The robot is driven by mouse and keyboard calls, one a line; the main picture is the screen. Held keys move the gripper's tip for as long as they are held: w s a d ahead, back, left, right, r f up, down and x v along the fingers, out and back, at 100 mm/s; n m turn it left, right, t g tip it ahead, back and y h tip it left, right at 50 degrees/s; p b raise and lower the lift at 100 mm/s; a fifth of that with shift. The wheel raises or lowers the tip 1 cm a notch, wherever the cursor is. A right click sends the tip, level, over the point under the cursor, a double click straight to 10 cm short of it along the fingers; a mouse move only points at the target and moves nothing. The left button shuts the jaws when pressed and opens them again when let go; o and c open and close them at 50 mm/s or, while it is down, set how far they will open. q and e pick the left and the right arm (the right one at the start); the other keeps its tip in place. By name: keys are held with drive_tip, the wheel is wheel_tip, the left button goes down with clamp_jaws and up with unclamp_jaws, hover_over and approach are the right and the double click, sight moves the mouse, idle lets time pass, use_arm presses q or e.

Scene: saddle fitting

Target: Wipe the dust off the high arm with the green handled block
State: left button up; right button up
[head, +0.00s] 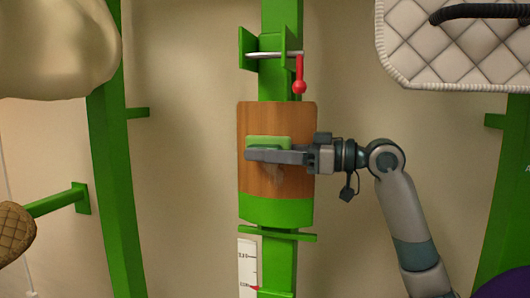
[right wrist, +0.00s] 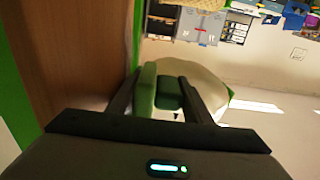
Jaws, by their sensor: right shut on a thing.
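The green handled block (head: 268,143) is in my right gripper (head: 252,156), in front of a wood-faced green arm (head: 252,185) on the central green post. In the right wrist view the block's green handle (right wrist: 168,92) sits between the two dark fingers, and the brown wood face (right wrist: 75,50) is at the left. The block overlaps the wood face in the head view; whether it touches is hard to tell. A faint pale patch, perhaps dust, shows on the wood just below the fingers. The gripper hides part of the wood. My left gripper is not in view.
Above the wood face are a green bracket and a metal pin with a red handle (head: 299,80). A white scale (head: 247,268) is below. Green posts (head: 112,170) stand at the sides. A quilted pad (head: 455,50) hangs upper right, a cream padded form (head: 55,50) upper left.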

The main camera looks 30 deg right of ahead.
drive_tip(key=shift+f+b, duration=1.05)
drive_tip(key=shift+f, duration=0.5)
